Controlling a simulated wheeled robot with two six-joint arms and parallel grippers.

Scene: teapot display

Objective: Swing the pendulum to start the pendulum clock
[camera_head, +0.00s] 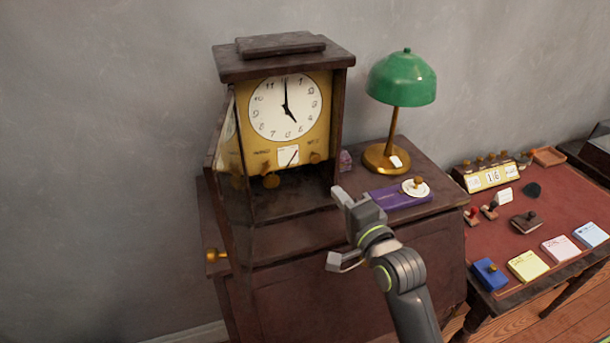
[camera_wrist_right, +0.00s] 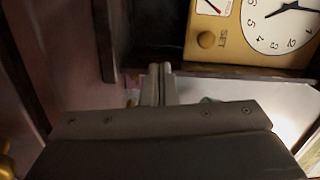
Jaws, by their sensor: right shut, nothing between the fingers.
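The pendulum clock (camera_head: 285,110) stands on a dark wooden cabinet, with a white dial and brass front plate in a dark case. Its narrow door (camera_head: 222,165) is swung open at the left. A round brass piece (camera_head: 272,181), apparently the pendulum bob, hangs below the plate in the shadowed lower case. My right gripper (camera_head: 340,192) is shut and empty, in front of the case's lower right corner, apart from the bob. In the right wrist view its closed fingers (camera_wrist_right: 157,75) point toward the clock, whose dial (camera_wrist_right: 281,20) and brass knob (camera_wrist_right: 206,40) show; no bob is clear there. My left gripper is not in view.
A green lamp (camera_head: 402,78) stands right of the clock. A purple box (camera_head: 395,199) with a small white dish (camera_head: 415,188) lies near my right gripper. A red-topped desk (camera_head: 515,225) with stamps and pads is at the right. The open door bounds the left side.

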